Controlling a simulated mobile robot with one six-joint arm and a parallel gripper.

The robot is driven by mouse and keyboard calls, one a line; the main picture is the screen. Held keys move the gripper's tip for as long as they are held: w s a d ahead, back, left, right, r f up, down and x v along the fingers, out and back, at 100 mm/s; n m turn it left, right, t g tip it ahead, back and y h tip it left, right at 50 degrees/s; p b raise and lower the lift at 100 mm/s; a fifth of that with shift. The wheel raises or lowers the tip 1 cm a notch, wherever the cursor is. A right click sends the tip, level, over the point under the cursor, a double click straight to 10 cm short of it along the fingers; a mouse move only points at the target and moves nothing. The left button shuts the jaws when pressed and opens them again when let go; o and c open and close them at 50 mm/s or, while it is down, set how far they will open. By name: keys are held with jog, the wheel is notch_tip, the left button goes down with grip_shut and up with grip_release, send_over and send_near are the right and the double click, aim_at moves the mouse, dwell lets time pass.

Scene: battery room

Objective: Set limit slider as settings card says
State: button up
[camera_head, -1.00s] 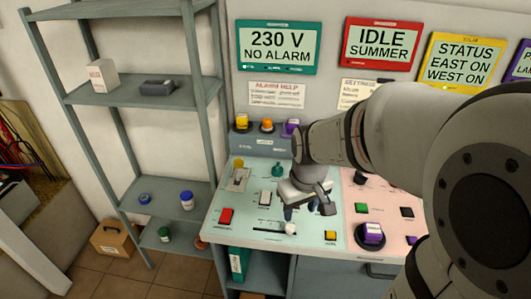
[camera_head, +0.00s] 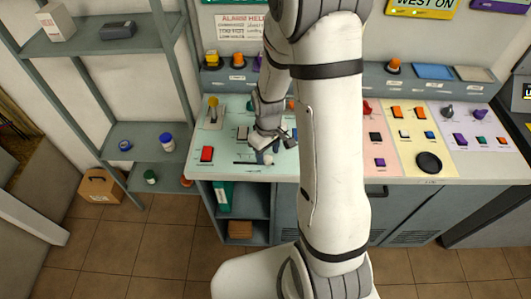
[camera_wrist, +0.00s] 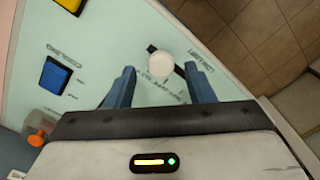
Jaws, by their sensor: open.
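The limit slider's round white knob (camera_wrist: 161,64) shows in the wrist view on a dark slot (camera_wrist: 179,71) in the pale green panel, with lettering beside it. My gripper (camera_wrist: 160,72) is open, with one blue-grey finger on each side of the knob in the picture. I cannot tell whether the fingers touch it or how high they are above the panel. The slot's left end (camera_head: 242,162) shows. The settings card is hidden or out of view.
In the wrist view a blue button (camera_wrist: 55,75) and an orange knob (camera_wrist: 37,138) lie left of my gripper. An alarm help card (camera_head: 240,28) hangs above.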

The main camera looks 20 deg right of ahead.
jog(key=shift+f, duration=0.7)
jog(key=shift+c, duration=0.2)
grip_shut()
